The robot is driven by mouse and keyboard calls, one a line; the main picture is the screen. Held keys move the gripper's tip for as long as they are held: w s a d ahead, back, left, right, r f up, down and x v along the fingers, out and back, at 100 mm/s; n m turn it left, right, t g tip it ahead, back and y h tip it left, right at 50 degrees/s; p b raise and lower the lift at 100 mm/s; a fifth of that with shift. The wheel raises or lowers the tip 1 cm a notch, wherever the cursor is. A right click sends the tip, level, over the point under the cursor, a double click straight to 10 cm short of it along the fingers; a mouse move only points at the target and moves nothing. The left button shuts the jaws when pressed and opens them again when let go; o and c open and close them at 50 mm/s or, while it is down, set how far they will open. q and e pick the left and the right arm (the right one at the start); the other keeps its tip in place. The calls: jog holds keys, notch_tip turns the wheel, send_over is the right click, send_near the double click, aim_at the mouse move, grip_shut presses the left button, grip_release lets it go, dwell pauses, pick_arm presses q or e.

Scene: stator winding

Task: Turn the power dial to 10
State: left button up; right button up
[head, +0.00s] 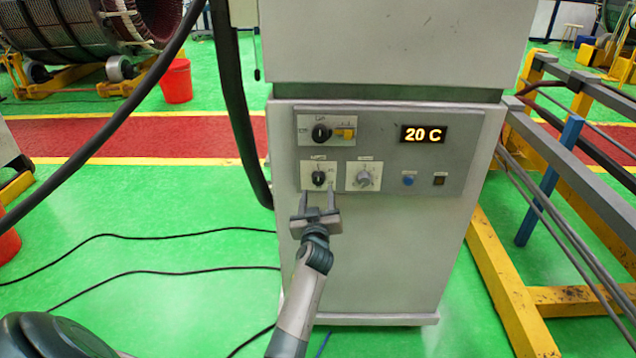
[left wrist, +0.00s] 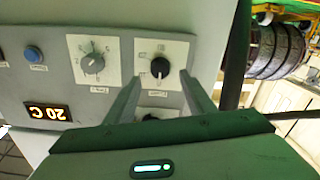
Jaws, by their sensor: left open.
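The control panel (head: 390,150) is on the front of a white cabinet. Its lower row has a black dial (head: 318,178) at left and a grey dial (head: 364,178) beside it, each on a white scale plate. The labels are too small to tell which is the power dial. My left gripper (head: 318,192) is open, its fingers pointing at the lower black dial. In the left wrist view, turned upside down, this black dial (left wrist: 160,67) shows between the fingertips; contact cannot be told. The grey dial (left wrist: 92,62) is beside them. My right gripper is not in view.
An upper black knob (head: 321,133) and a yellow switch (head: 345,133) sit above the dials. The display (head: 423,134) reads 20 C. A blue button (head: 408,180) is further right. A thick black cable (head: 236,110) hangs left of the cabinet, and a yellow frame (head: 500,275) stands right.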

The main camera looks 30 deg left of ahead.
aim_at(318, 182)
pick_arm(q)
jog(key=shift+x, duration=2.8)
jog(key=c, duration=1.1)
jog(key=shift+o, duration=0.2)
